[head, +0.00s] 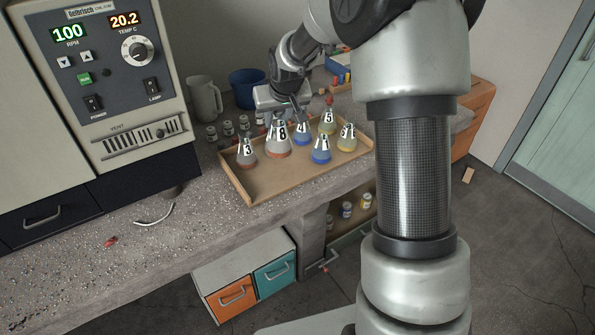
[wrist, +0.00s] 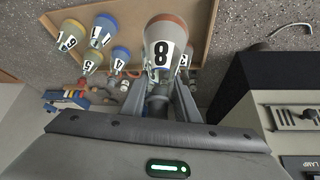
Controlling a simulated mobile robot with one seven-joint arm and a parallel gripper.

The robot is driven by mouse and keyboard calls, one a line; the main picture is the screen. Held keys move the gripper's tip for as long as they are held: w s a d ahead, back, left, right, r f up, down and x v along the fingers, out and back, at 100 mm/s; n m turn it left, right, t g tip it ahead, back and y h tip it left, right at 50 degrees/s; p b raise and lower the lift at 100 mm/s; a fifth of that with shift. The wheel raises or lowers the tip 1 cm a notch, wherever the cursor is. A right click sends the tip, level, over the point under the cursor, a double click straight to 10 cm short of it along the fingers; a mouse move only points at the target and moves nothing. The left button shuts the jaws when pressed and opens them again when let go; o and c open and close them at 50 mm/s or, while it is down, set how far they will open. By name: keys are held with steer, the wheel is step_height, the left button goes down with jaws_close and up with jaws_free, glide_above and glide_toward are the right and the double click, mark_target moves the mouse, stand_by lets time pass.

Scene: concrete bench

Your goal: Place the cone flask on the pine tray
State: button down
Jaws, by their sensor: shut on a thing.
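The cone flask marked 8 (head: 278,144), grey with a reddish-brown base band, is upright over the pine tray (head: 258,194) in the head view. My gripper (head: 284,110) is shut on its neck from above. In the wrist view the same flask (wrist: 165,42) fills the space ahead of my gripper (wrist: 160,100), its base away from me. Whether its base touches the tray (wrist: 203,30) or hangs just above it, I cannot tell. Its neck is partly hidden between the fingers.
Other numbered flasks stand on the tray: flask 3 (head: 246,156) to the left, blue flask 4 (head: 321,152) and yellow flask 5 (head: 328,122) to the right, among several. Small jars (head: 228,129), a grey jug (head: 204,98) and a blue pot (head: 246,88) stand behind. The tray's front is clear.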

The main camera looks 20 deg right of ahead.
steer(key=s+f+b+x, duration=0.1)
steer(key=b+x, duration=0.7)
steer(key=x, duration=0.9)
steer(key=shift+s+d+f, duration=0.35)
steer(key=shift+s+f, duration=0.1)
steer(key=shift+f+b, duration=0.2)
steer(key=shift+b, duration=0.1)
steer(key=c, duration=1.4)
jaws_free()
steer(key=shift+o, duration=0.2)
steer(key=shift+r, duration=0.1)
